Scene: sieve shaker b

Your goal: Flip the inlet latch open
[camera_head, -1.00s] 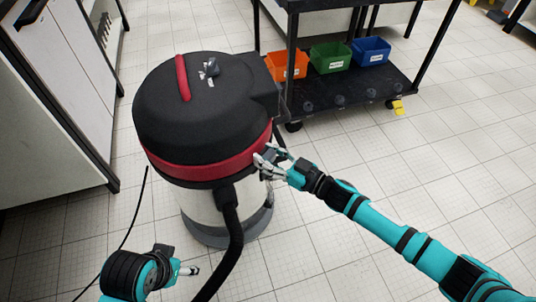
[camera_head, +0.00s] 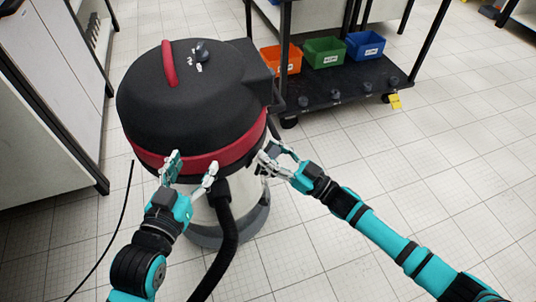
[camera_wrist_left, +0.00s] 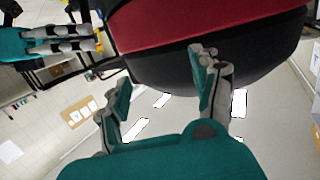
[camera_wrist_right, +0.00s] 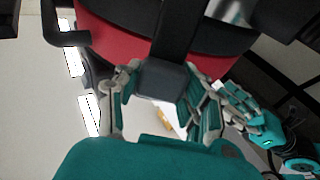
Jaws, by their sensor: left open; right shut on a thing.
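The vacuum, with a black lid (camera_head: 195,105), a red band (camera_head: 195,158) and a pale drum, stands upright on the floor. A black hose (camera_head: 227,235) joins its front below the band. My right gripper (camera_head: 269,154) is at the right side of the band, shut on a dark block-like part (camera_wrist_right: 165,80) on the vacuum; I cannot tell whether this is the inlet latch. My left gripper (camera_head: 192,170) is open and empty at the front, its fingers on either side of a gap near the hose top. No inlet latch is clearly distinguishable.
A black trolley (camera_head: 345,88) with orange (camera_head: 282,60), green (camera_head: 325,51) and blue (camera_head: 365,45) bins stands behind to the right. A white cabinet (camera_head: 45,95) is at the left. A thin black cable (camera_head: 117,228) lies on the floor. The tiled floor at right is free.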

